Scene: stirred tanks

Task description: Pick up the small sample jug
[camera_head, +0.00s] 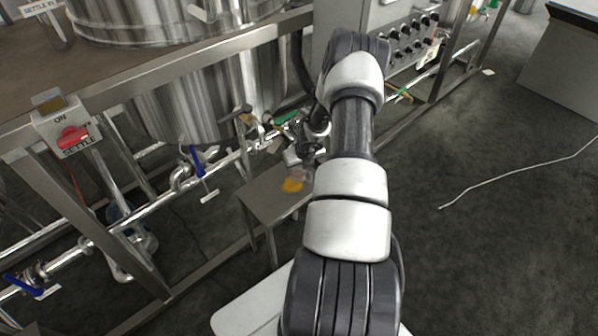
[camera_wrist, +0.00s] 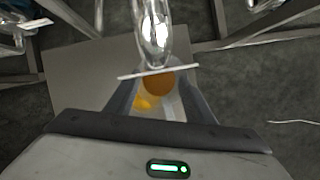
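The small sample jug (camera_head: 293,184) is clear with yellow-orange contents and stands on a small metal stand (camera_head: 263,204) in the head view. In the wrist view the jug's orange contents (camera_wrist: 157,84) lie between my two fingers. My gripper (camera_head: 303,160) reaches down at the jug from above in the head view, partly hidden by my own arm. In the wrist view my gripper (camera_wrist: 158,90) has its fingers apart, one on each side of the jug. Contact with the jug's wall cannot be made out.
A shiny outlet pipe (camera_wrist: 155,28) with a pale bar across its end is close to the jug. Steel pipework with blue-handled valves (camera_head: 197,160) runs along the frame beside the stand. A steel tank (camera_head: 205,95) stands behind. Open floor with a white cable (camera_head: 510,175) lies at right.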

